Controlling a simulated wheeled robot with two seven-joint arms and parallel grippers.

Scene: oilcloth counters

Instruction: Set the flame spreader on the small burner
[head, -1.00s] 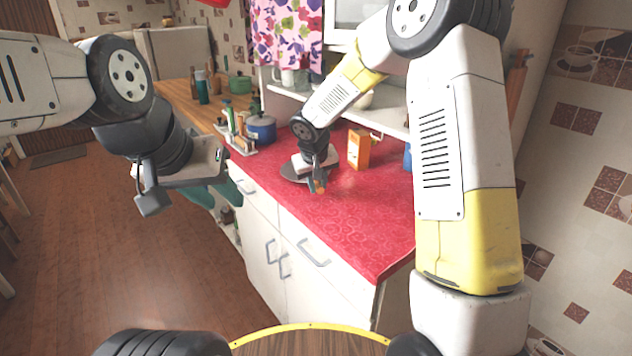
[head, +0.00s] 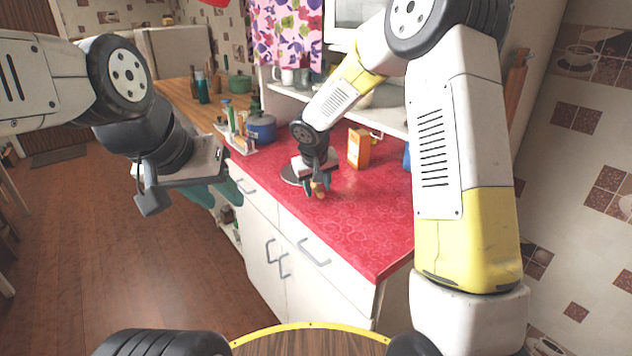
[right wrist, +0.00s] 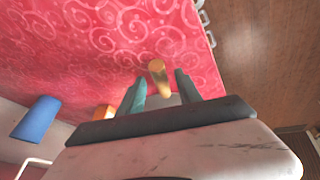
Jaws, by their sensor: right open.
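A round dark disc with a pale rim, probably the flame spreader (head: 291,174), lies on the red counter, partly hidden by my right gripper. A short wooden handle (head: 320,190) points from it towards the counter's front edge. My right gripper (head: 317,187) is open, with one finger on each side of the handle. In the right wrist view the handle (right wrist: 158,72) shows between the two spread fingers (right wrist: 159,88), with gaps on both sides. I cannot make out the small burner.
The red counter (head: 350,215) is clear in front. An orange box (head: 358,148) stands behind the right gripper. A blue pot-like vessel (head: 261,128) and a tray of bottles (head: 240,147) stand to the left. A shelf (head: 385,118) runs along the back.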

